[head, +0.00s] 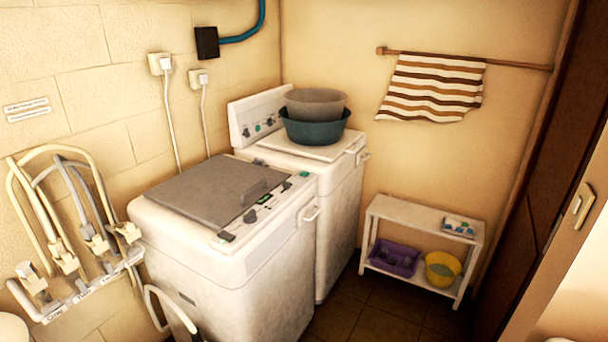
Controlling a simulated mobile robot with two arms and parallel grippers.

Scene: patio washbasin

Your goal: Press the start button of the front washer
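The front washer (255,290) is a white top-loading machine at centre left, its grey lid (205,190) shut. Its control panel (283,212) runs along the top's right edge. The panel carries dark knobs, such as one dark knob (250,216), and small green marks or buttons, including one near its far end (303,174). The labels are too small to read, so I cannot tell which control is the start button. Neither of my grippers is in view.
A second white washer (338,200) stands behind, bearing a teal basin (315,131) and a grey basin (314,104). Hoses and taps (75,290) line the left wall. A low white shelf (420,216) stands right. The tiled floor (365,308) between is clear.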

